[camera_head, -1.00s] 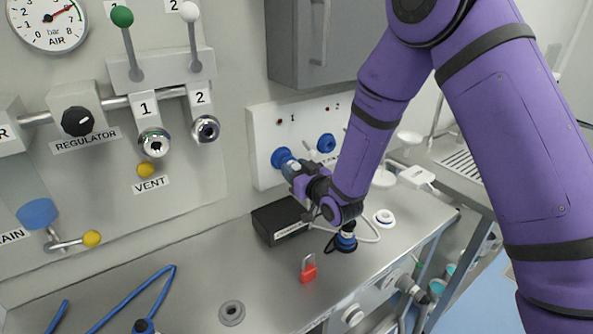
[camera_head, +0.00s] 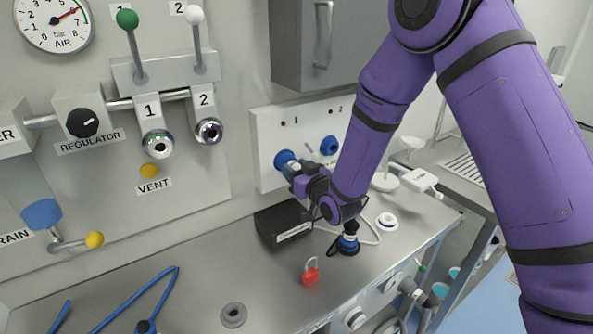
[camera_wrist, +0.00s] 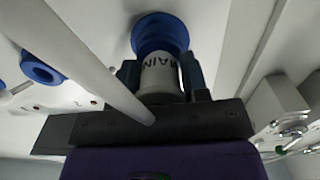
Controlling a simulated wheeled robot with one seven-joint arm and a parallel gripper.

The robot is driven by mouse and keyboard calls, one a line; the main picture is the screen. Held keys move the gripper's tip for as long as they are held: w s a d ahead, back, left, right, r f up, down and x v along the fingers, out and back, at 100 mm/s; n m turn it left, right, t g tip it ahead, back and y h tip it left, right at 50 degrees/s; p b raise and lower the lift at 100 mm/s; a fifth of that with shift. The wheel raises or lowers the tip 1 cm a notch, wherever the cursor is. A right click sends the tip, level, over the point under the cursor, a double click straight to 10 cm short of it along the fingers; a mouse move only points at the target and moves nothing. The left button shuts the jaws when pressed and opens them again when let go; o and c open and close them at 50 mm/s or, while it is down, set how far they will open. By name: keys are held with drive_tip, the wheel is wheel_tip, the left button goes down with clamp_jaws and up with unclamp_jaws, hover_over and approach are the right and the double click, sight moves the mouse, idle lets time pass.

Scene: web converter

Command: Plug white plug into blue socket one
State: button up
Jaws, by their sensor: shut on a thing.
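The white plug (camera_wrist: 160,78), marked MAIN, is held between the two dark fingers of my gripper (camera_wrist: 161,82) in the wrist view. Its front end meets the blue socket one (camera_wrist: 160,35), and no gap shows between them. How deep it sits is hidden. In the head view my gripper (camera_head: 293,172) is at blue socket one (camera_head: 284,158), under the lamp labelled 1 on the white panel (camera_head: 262,140). The gripper hides most of the plug there. The second blue socket (camera_head: 329,145) is empty, to the right; it also shows in the wrist view (camera_wrist: 42,68).
A pale rod (camera_wrist: 95,65) crosses beside the plug in the wrist view. A black box (camera_head: 283,222), a red padlock (camera_head: 311,273) and a dark blue-ringed connector (camera_head: 348,243) are on the bench below. A grey cabinet (camera_head: 300,45) hangs above the panel.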

drive_tip(key=o, duration=1.2)
drive_tip(key=shift+w, duration=0.1)
drive_tip(key=v, duration=1)
drive_tip(key=shift+s+d, duration=0.2)
drive_tip(key=shift+s, duration=0.15)
